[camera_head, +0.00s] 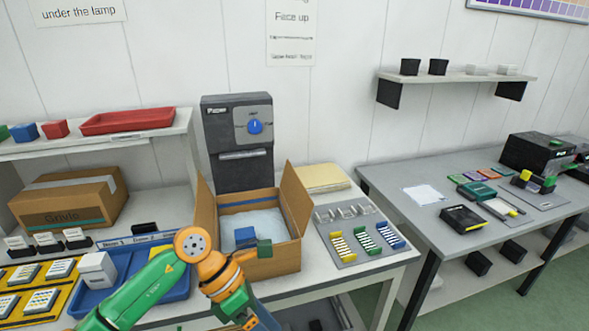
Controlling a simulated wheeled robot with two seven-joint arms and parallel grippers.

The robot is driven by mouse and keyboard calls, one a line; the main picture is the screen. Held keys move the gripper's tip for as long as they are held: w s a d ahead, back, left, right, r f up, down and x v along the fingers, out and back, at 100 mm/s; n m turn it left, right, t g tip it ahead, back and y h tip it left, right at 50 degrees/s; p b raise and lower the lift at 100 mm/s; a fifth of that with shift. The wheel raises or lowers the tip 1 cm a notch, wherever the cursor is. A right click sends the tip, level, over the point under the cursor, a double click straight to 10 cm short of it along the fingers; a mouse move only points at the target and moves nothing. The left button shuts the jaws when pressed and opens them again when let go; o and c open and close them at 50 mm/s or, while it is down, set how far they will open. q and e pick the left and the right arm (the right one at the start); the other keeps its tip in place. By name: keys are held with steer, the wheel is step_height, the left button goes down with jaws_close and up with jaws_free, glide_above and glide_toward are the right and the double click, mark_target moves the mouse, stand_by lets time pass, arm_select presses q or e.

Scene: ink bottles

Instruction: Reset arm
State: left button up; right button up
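My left arm (150,287) comes in from the lower left, with a green forearm and an orange elbow. It bends in front of an open cardboard box (282,262) and runs down to the bottom edge. I cannot make out its fingertips or whether they hold anything. My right arm and gripper are not in view. The box holds pale packing material (265,222) and a small blue block-like thing (245,236), partly hidden by my arm.
A blue tray (178,288) with a white box (97,269) and a yellow rack (50,308) lie left. A dark machine (238,140) stands behind the box. A grey board (350,257) with coloured racks lies right. A second table (400,172) stands further right.

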arm_select(q)
steer(key=d+n+h, duration=0.6)
steer(key=d+h, duration=0.1)
steer(key=w+a+f+n+t+h, duration=0.2)
steer(key=w+a+f+n+t, duration=0.15)
steer(key=w+n+t, duration=0.7)
steer(key=s+a+f+n+t+y, duration=0.25)
steer(key=a+f+n+y, duration=0.3)
steer(key=f+n, duration=0.5)
steer(key=s+a+f+n+t+y, duration=0.1)
steer(key=s+a+f+n+y, duration=0.4)
steer(key=f+n, duration=0.6)
steer(key=s+a+f+n+g+y, duration=0.4)
steer(key=s+a+f, duration=0.3)
steer(key=s+f, duration=0.5)
steer(key=s+f+n+g, duration=0.2)
steer(key=s+g, duration=0.1)
steer(key=s, duration=0.7)
steer(key=s+a+f+n+g+y, duration=0.1)
steer(key=s+f+n+g, duration=0.1)
steer(key=s, duration=0.7)
steer(key=shift+s+a+f+n+g, duration=0.25)
steer(key=shift+s+f+n+g, duration=0.1)
steer(key=shift+f+g, duration=0.25)
steer(key=shift+w+y, duration=0.1)
steer(key=shift+y, duration=0.15)
